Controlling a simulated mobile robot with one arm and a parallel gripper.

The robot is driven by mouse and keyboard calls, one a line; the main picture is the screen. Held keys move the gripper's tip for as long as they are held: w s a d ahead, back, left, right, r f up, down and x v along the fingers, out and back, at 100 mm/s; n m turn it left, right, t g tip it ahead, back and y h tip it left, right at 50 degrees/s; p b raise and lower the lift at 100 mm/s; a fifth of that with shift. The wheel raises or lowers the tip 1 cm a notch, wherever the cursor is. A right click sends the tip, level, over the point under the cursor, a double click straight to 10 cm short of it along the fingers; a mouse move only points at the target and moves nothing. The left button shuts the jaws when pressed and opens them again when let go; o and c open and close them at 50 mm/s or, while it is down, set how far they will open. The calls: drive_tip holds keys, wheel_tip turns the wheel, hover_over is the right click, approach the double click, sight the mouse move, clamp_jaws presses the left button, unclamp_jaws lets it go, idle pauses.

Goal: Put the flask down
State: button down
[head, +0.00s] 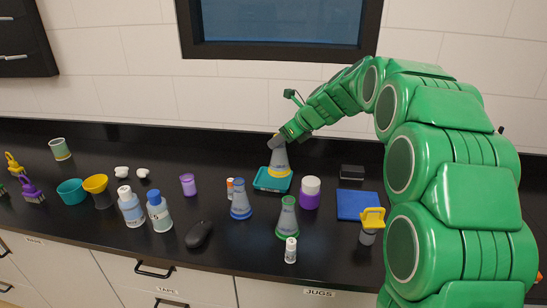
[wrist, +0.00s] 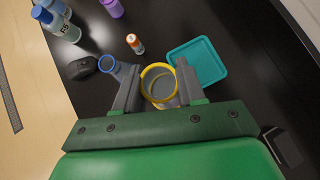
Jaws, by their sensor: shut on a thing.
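My gripper (head: 278,143) is shut on a grey conical flask (head: 279,158) with a yellow ring round its base. The flask looks upright, over the far part of a teal tray (head: 265,187) in the head view. In the wrist view the flask's yellow ring (wrist: 145,76) shows between the two fingers (wrist: 160,88), and the tray (wrist: 206,62) lies up and to the right of it. I cannot tell whether the flask's base touches the tray.
A blue-ringed flask (head: 241,199), a green-ringed flask (head: 287,218) and a white-capped purple jar (head: 310,193) stand close to the tray. A blue mat (head: 358,205) lies to the right. Bottles (head: 160,212) and a black mouse (head: 199,234) are to the left.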

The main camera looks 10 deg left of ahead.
drive_tip(key=w+a+f, duration=0.3)
drive_tip(key=w+f, duration=0.7)
drive_tip(key=f, duration=0.1)
drive_tip(key=shift+a+f, duration=0.2)
drive_tip(key=shift+f, duration=0.1)
idle(0.4)
drive_tip(key=c, duration=0.7)
unclamp_jaws()
drive_tip(key=shift+f, duration=0.15)
drive_tip(key=shift+o, duration=0.2)
